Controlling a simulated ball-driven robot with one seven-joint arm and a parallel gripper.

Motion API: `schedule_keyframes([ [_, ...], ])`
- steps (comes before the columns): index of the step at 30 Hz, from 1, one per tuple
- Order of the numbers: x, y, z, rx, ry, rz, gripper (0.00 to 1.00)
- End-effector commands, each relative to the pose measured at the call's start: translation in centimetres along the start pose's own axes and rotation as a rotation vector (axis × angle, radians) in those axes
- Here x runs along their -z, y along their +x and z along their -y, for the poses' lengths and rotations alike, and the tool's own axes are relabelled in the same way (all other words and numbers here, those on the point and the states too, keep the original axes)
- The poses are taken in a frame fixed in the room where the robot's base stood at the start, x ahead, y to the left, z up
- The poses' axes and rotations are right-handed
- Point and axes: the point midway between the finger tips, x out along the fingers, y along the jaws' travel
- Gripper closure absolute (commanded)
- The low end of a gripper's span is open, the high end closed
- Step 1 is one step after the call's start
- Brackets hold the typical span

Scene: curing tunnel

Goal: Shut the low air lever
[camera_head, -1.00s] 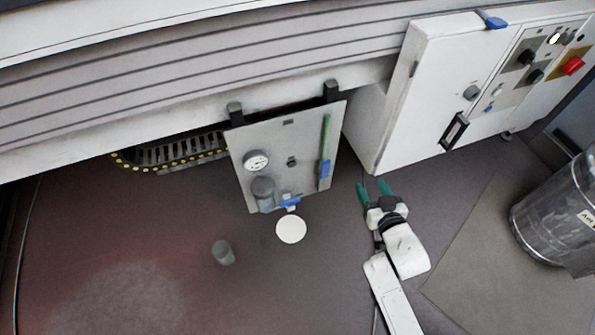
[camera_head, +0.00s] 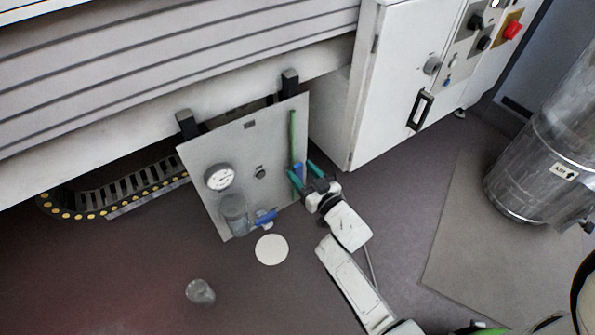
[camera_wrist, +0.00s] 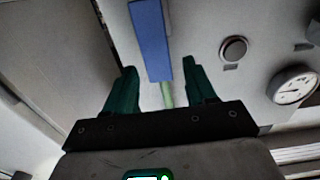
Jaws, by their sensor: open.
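A pale tilted panel (camera_head: 215,155) carries two blue levers. One blue lever (camera_head: 298,170) lies along the green pipe (camera_head: 293,130) at the panel's right edge. It also shows in the wrist view (camera_wrist: 151,38), with the pipe (camera_wrist: 167,95) in line with it. The other blue lever (camera_head: 266,218) sits low on the panel beside the clear filter bowl (camera_head: 234,212), roughly crosswise. My gripper (camera_head: 303,172) is open at the pipe's lever. In the wrist view its green fingers (camera_wrist: 160,78) stand either side of the lever's line; contact cannot be told.
A round gauge (camera_head: 219,177) and a small knob (camera_head: 260,172) are on the panel. A white cabinet (camera_head: 385,85) stands right of it. A white disc (camera_head: 271,250) and a small grey cup (camera_head: 200,291) are on the floor. A metal drum (camera_head: 545,150) stands at right.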

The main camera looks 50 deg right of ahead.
Motion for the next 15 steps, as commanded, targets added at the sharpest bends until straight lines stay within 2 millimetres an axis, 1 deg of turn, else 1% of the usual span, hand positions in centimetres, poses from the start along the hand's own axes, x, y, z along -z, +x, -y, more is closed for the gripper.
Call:
schedule_keyframes([
  [1,-0.2,0.8,-0.1,0.0,0.0,-0.003,0.45],
  [6,-0.1,2.2,0.0,0.0,0.001,-0.001,0.45],
  [15,0.0,2.6,0.0,0.0,0.001,0.001,0.45],
])
